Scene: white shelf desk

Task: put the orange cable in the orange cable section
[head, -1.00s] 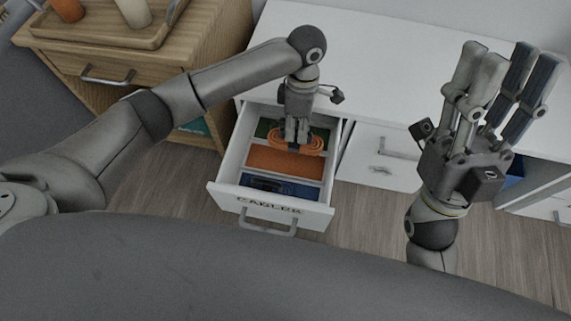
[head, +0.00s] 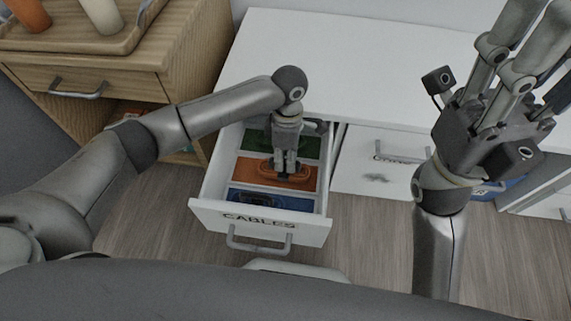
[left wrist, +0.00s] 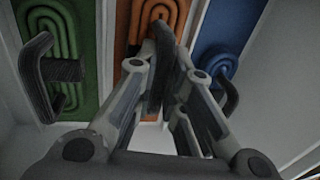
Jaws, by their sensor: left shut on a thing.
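The orange cable (head: 268,170) is a coiled loop at the middle orange section (head: 305,178) of the open drawer. My left gripper (head: 284,174) reaches down into the drawer and is shut on the cable. The cable lies over that section, but whether it touches the bottom is hard to tell. In the left wrist view, orange coil loops (left wrist: 160,15) show beyond my left fingers (left wrist: 168,80), which partly hide them. My right gripper (head: 530,80) is raised at the right, away from the drawer, with its fingers apart and empty; its tips are cut off.
The drawer front (head: 262,222) reads CABLES. A green section (head: 255,140) lies behind the orange one and a blue section (head: 300,202) in front; both show coils in the left wrist view. A wooden cabinet (head: 130,60) stands left. The white desktop (head: 350,60) is clear.

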